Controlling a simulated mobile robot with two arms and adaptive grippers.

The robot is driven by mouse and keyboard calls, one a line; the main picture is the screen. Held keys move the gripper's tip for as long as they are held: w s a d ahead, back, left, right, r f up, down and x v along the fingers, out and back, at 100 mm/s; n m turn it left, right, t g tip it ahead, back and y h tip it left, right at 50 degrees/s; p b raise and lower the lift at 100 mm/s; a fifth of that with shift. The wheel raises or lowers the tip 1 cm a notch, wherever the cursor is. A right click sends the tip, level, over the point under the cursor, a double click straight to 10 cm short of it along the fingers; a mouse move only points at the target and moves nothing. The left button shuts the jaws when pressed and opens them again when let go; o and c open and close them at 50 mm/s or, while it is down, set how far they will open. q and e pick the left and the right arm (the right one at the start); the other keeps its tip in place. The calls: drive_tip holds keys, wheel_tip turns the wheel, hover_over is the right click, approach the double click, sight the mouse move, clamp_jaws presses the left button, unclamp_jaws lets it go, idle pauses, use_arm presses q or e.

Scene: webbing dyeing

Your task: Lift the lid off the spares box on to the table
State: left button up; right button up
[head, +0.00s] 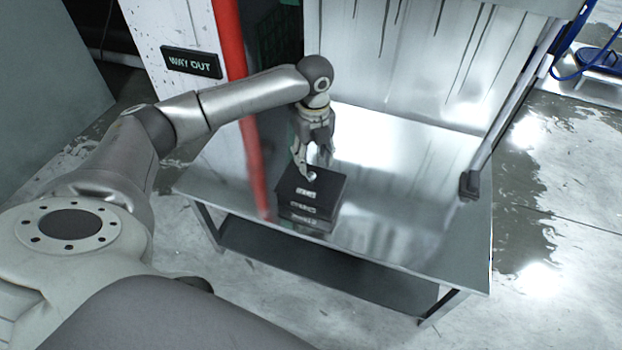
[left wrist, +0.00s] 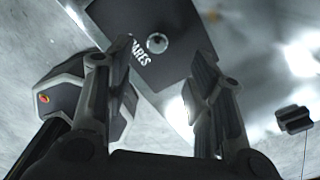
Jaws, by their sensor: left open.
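The spares box (head: 322,213) is a small dark box standing on the metal table (head: 420,215). Its dark lid (head: 330,186) is on it, with a pale label and a small round shiny knob (head: 311,176) on top. My left gripper (head: 313,163) is open just over the lid, its fingers pointing down near the knob. In the left wrist view the lid (left wrist: 178,22) shows part of the word SPARES, and the knob (left wrist: 157,43) lies between and beyond the open fingers (left wrist: 160,62). I see no contact with the knob. My right gripper is not in view.
The tabletop is shiny and clear to the right of the box. A streaked metal panel (head: 415,65) rises along the back, with a slanted strut (head: 510,100) at the right. A red post (head: 229,40) and a WAY OUT sign (head: 191,63) are behind my left arm.

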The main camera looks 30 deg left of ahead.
sight(311, 175)
use_arm(q)
wheel_tip(311, 175, down, 2)
drive_tip(key=shift+f, duration=0.4)
drive_tip(key=shift+s+a+f+b, duration=0.1)
drive_tip(key=shift+a+f+b, duration=0.05)
drive_tip(key=shift+f+b, duration=0.4)
drive_tip(key=shift+a+f+b, duration=0.1)
drive_tip(key=shift+f+b, duration=0.2)
drive_tip(key=shift+f, duration=0.35)
wheel_tip(311, 175, down, 2)
drive_tip(key=shift+b, duration=0.3)
drive_tip(key=shift+f, duration=0.2)
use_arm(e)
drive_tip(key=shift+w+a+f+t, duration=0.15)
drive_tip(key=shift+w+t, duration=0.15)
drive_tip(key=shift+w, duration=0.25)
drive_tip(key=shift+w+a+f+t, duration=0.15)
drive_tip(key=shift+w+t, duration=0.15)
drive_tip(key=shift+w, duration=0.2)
use_arm(q)
clamp_jaws()
